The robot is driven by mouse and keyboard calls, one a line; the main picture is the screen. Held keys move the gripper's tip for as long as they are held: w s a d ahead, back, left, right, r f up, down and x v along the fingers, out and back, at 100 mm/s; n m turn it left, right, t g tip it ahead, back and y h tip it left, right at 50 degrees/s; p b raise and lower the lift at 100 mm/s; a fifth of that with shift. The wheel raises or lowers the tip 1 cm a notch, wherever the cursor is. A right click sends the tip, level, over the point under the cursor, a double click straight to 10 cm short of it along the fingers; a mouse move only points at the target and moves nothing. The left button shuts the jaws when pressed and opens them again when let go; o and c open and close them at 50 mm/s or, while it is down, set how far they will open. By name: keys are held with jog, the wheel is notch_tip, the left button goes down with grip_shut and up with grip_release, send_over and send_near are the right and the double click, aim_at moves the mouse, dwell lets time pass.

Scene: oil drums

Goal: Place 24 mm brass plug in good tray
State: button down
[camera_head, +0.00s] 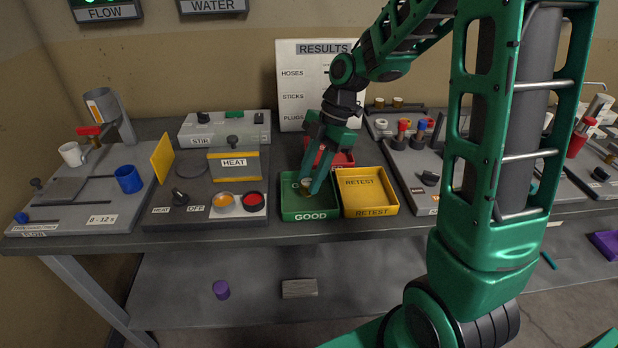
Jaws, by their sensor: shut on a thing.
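The green tray labelled GOOD (285,211) sits at the front middle of the bench. My gripper (307,186) reaches down over this tray with its fingers pointing into it. It is shut on a small brass-coloured plug (306,181), which shows between the fingertips inside the outline of the tray. I cannot tell whether the plug touches the tray floor. The fingers hide part of the tray and its back label.
The yellow RETEST tray (369,212) stands directly right of the green tray. A red tray (343,159) is behind, partly hidden by my gripper. The HEAT station (190,197) is on the left. Brass-coloured pieces (398,102) stand at the back right.

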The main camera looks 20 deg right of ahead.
jog(key=shift+f, duration=0.25)
jog(key=c, duration=1.4)
grip_release()
jog(key=shift+f, duration=0.1)
jog(key=v, duration=1.2)
jog(key=shift+s, duration=0.1)
jog(key=s+d+f+m+h, duration=0.1)
jog(key=s+d+m, duration=0.3)
jog(key=s+m, duration=0.4)
jog(key=s+d+f+m+h, duration=0.1)
jog(key=s+d+m, duration=0.3)
jog(key=s+m, duration=0.5)
jog(key=s+d+f+m+h, duration=0.2)
jog(key=s+d+f+m, duration=0.1)
jog(key=s+m, duration=0.5)
jog(key=shift+s+d+m+t, duration=0.15)
jog(key=shift+d+m+t, duration=0.35)
jog(key=shift+m, duration=0.4)
